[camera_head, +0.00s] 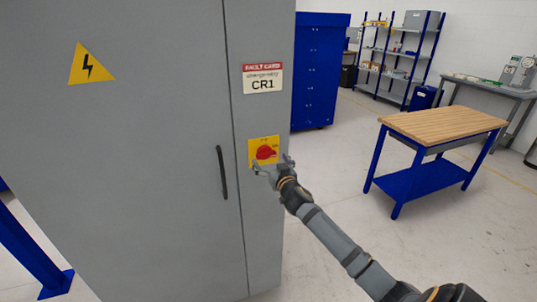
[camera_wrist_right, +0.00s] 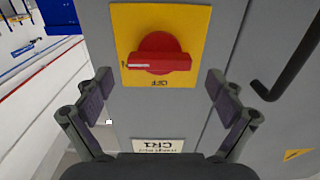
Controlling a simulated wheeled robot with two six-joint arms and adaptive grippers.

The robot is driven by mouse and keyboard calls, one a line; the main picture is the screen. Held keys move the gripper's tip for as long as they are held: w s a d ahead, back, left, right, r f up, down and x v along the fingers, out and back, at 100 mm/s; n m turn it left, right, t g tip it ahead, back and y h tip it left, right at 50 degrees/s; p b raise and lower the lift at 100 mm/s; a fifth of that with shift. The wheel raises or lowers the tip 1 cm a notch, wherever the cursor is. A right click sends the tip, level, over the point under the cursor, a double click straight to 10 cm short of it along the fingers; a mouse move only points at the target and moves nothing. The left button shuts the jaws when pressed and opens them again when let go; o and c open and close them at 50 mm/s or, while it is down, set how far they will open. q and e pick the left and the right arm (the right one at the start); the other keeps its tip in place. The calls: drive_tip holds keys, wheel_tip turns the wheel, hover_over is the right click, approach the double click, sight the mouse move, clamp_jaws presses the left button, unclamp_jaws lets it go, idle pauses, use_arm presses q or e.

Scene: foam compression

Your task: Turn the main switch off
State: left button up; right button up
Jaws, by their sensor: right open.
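The main switch is a red rotary knob (camera_head: 266,152) on a yellow plate (camera_head: 254,143) on the grey cabinet (camera_head: 150,190). In the right wrist view, which is upside down, the red knob (camera_wrist_right: 158,53) lies horizontally with its white mark at the left end. The word OFF shows upside down on the yellow plate (camera_wrist_right: 125,20) just below the knob. My right gripper (camera_head: 274,164) is open in front of the plate's lower part. In the wrist view its fingers (camera_wrist_right: 160,82) are spread wide, one on each side of the plate, with nothing between them. My left gripper is not in view.
A fault card (camera_head: 263,78) marked CR1 is above the switch. A black door handle (camera_head: 222,172) is left of it, and a yellow warning triangle (camera_head: 88,66) is farther left. A wood-topped blue table (camera_head: 440,124) stands at right, with open floor around it.

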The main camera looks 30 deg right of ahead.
drive_tip(key=shift+w+d+r, duration=0.1)
drive_tip(key=shift+w+d, duration=0.05)
drive_tip(key=shift+w, duration=0.7)
drive_tip(key=c, duration=1.2)
drive_tip(key=shift+o, duration=0.2)
